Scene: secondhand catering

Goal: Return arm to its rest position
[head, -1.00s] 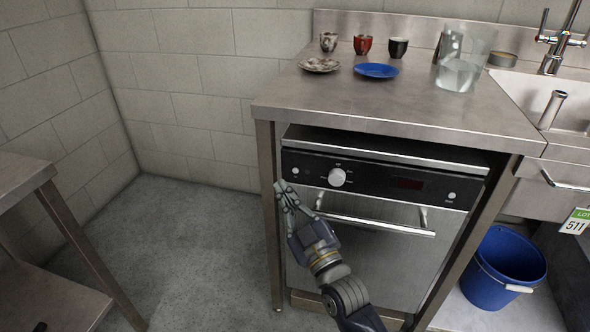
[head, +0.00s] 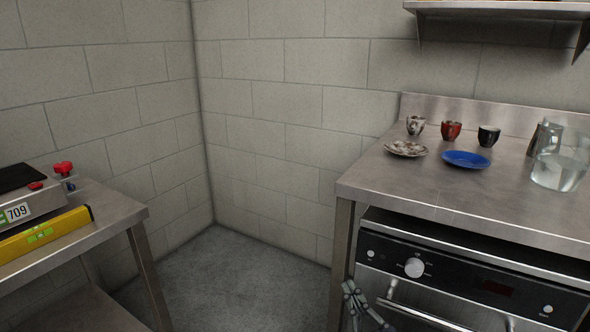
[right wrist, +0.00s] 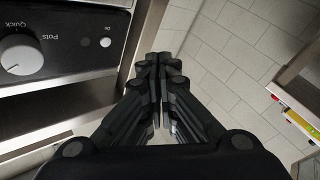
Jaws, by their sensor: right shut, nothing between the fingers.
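My right gripper (head: 352,300) shows at the bottom edge of the head view, in front of the left front corner of the dishwasher (head: 440,285). In the right wrist view its fingers (right wrist: 160,75) are together with nothing between them. The dishwasher's control panel with its knob (right wrist: 22,55) is to the left of the fingers there. Most of my right arm is below the head view. My left gripper is in neither view.
A steel counter (head: 400,185) above the dishwasher bears cups, a patterned saucer (head: 406,149), a blue plate (head: 466,159) and a glass jug (head: 560,165). Another steel table (head: 120,212) at left holds a yellow level (head: 45,235) and a scale. Floor (head: 235,265) between them is clear.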

